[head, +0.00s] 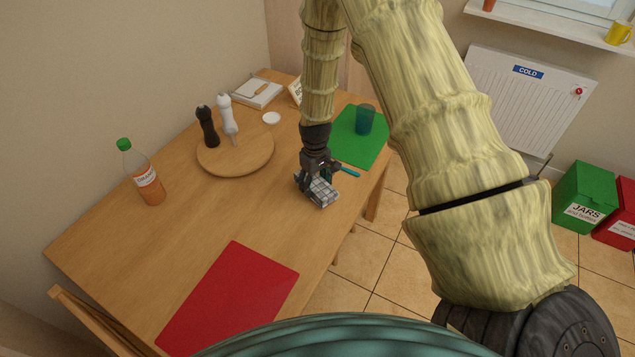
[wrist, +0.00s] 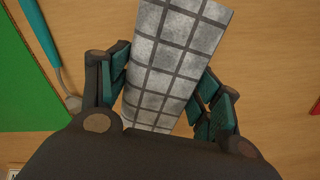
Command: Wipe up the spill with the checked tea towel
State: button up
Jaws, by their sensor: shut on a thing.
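The checked tea towel (head: 322,192) is a small grey-white bundle with dark grid lines, at the right side of the wooden table. My gripper (head: 313,186) points down and is shut on it. In the wrist view, the towel (wrist: 170,62) lies between the two fingers of my gripper (wrist: 166,90) and reaches past them. Its pale squares look blotchy grey. Whether it touches the table I cannot tell. I see no spill on the bare wood; any patch beneath the towel or my gripper is hidden.
A teal-handled utensil (head: 347,171) lies close beside my gripper, near a green mat (head: 352,150) with a blue cup (head: 365,119). A round board (head: 255,160) holds two mills. An orange bottle (head: 150,187) stands left. A red mat (head: 232,298) lies in front; bare wood lies between.

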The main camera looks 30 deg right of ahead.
jog(key=a+r+p, duration=0.4)
jog(key=r, duration=0.3)
jog(key=shift+s, duration=0.3)
jog(key=shift+r, duration=0.1)
dwell(0.3)
